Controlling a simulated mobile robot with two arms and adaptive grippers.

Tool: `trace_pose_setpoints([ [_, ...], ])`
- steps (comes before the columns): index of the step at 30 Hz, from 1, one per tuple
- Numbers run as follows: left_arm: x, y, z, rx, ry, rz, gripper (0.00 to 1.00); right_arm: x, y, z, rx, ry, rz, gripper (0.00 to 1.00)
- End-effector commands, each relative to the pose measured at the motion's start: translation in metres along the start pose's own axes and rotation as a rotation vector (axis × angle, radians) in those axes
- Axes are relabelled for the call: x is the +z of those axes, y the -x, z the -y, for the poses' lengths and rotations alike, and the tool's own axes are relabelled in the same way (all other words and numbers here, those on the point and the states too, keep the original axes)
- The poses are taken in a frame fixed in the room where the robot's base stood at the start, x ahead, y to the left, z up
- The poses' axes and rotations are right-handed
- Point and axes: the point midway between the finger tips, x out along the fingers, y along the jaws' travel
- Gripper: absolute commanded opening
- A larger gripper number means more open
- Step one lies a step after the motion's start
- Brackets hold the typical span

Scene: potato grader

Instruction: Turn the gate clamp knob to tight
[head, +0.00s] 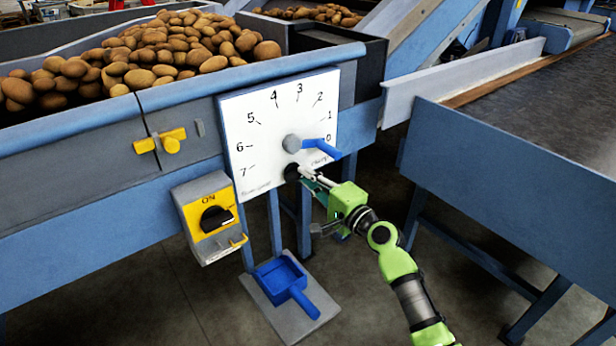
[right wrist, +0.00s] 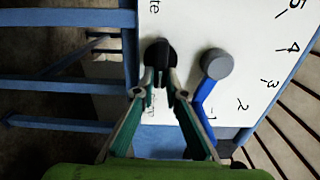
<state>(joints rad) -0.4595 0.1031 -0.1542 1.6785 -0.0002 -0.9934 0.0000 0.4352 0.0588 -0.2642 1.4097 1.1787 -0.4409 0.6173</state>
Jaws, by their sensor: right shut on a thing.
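The gate clamp knob (head: 291,173) is a small black knob low on the white dial panel (head: 262,125). It also shows in the right wrist view (right wrist: 158,52), upper middle. My right gripper (head: 301,173) comes to it from the lower right and is shut on it; in the right wrist view the two fingertips (right wrist: 161,83) close on its near part. The fingers partly hide the knob, and any tight mark cannot be read. My left gripper is not in view.
Just above the knob, a blue lever (head: 322,147) on a grey hub points right, near the 0. A yellow switch box (head: 187,210) with a black rotary switch hangs at left. A yellow latch (head: 171,144) is further left. A blue scoop (head: 279,272) lies below.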

Motion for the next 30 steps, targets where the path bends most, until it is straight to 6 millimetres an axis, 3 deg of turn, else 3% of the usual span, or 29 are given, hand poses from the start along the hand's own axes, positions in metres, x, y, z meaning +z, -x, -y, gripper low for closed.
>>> trace_pose_setpoints([
  [9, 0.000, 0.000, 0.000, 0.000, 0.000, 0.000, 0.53, -0.001, 0.000, 0.000, -0.001, -0.007, -0.002, 0.00],
  [10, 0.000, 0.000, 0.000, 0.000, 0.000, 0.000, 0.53, -0.001, 0.000, 0.000, -0.001, -0.007, -0.002, 0.17],
  [12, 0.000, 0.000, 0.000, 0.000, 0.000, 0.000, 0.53, -0.001, 0.000, 0.000, -0.001, -0.007, -0.002, 0.28],
  [23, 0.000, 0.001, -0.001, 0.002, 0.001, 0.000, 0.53, 0.000, 0.002, -0.001, 0.000, -0.004, -0.001, 0.28],
  [30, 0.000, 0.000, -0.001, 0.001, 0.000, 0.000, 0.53, -0.001, 0.029, -0.001, 0.001, -0.003, -0.002, 0.28],
])
